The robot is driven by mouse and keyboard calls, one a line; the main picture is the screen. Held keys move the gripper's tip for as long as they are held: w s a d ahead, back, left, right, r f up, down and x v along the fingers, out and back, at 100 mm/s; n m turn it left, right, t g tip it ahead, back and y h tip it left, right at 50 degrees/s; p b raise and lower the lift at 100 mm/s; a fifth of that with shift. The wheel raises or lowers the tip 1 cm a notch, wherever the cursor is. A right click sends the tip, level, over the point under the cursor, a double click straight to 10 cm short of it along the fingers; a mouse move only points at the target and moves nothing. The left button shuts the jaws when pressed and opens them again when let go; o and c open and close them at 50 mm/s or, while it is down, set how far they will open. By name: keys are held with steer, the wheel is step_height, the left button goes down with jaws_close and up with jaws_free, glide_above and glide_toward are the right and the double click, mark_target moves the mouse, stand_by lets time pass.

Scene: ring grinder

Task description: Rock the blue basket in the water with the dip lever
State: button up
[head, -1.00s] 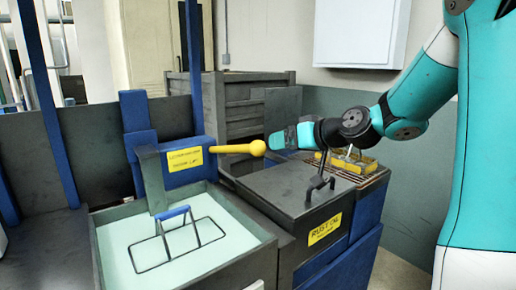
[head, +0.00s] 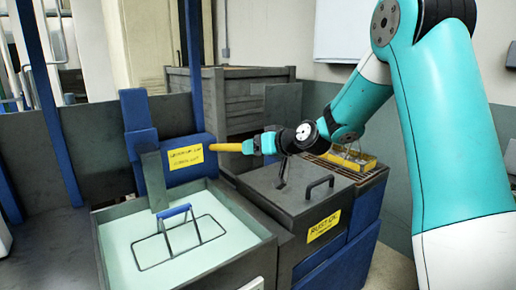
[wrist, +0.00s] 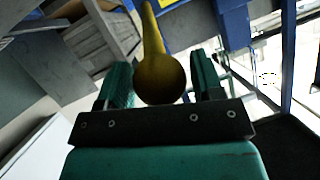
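The dip lever is a yellow rod (head: 226,147) pointing right from a blue post with a yellow label. Its round knob (wrist: 160,78) lies between my gripper's two teal fingers in the wrist view. My gripper (head: 262,143) hides the knob in the head view. The fingers look open around the knob, with a thin gap at the right finger; contact at the left is unclear. The blue basket shows as a blue handle (head: 174,211) on a dark wire frame, sitting in the pale water (head: 215,250) of the tank at the lower left; its lower part is hidden.
A dark closed box (head: 270,195) with a lid handle and yellow label stands right of the tank, under my arm. A yellow tray (head: 352,160) sits on a grate behind it. A grey crate (head: 240,105) and a dark upright plate (head: 152,180) stand nearby.

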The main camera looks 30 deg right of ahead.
steer(key=c, duration=0.9)
steer(key=w+r+g+p, duration=0.4)
steer(key=r+p, duration=0.7)
steer(key=p, duration=0.5)
steer(key=shift+w+a+h, duration=0.35)
steer(key=shift+w+h, duration=0.05)
steer(key=shift+w, duration=0.5)
steer(key=shift+r, duration=0.15)
steer(key=o, duration=1)
steer(key=shift+o, duration=1.2)
steer(key=b+v, duration=0.4)
steer(key=v, duration=1.3)
steer(key=shift+m, duration=0.3)
